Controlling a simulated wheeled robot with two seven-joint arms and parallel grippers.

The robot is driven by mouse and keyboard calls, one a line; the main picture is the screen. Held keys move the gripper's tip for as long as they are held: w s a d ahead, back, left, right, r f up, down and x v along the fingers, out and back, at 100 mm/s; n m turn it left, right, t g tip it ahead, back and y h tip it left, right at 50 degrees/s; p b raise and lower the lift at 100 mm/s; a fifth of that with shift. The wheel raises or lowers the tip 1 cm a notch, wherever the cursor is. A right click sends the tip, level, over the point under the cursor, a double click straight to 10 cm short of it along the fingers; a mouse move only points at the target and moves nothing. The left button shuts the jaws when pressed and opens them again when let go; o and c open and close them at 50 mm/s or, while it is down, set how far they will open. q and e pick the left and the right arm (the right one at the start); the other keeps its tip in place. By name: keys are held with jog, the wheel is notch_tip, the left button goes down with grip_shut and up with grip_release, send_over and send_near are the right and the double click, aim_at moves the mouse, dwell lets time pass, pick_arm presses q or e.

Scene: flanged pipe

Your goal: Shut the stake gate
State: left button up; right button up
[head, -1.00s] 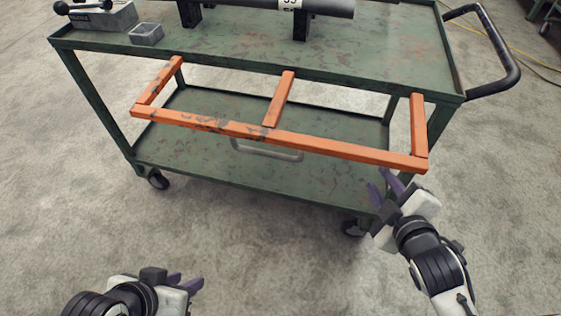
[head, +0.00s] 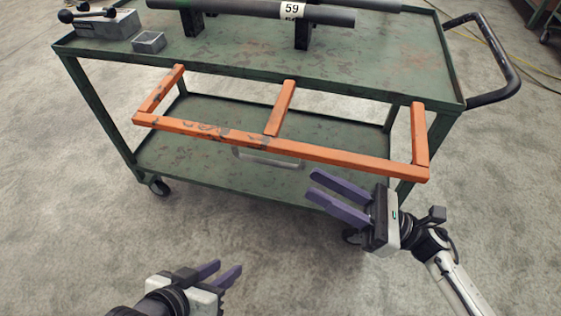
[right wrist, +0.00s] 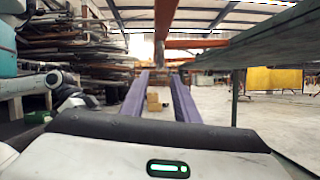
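The orange stake gate (head: 330,155) sticks out from the near side of the green cart (head: 240,60). It has a long front bar and several shorter bars running back to the cart, and its paint is worn. Orange bars (right wrist: 190,44) also show in the right wrist view, beyond and above the fingers. My right gripper (head: 326,197) is open and empty, just below the front bar near its right end, with its purple fingers pointing left. It also shows in the right wrist view (right wrist: 160,95). My left gripper (head: 222,272) is open and empty at the lower left, away from the gate.
Dark pipes (head: 240,9) with a "59" label lie on black supports on the cart top. A grey block with black levers (head: 105,22) and a small grey tray (head: 148,42) sit at the top left. A black handle (head: 495,60) juts out right. The floor in front is clear.

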aim_at(280, 162)
jog(key=x, duration=0.9)
jog(key=shift+r, duration=0.1)
jog(key=shift+c, duration=0.4)
grip_shut()
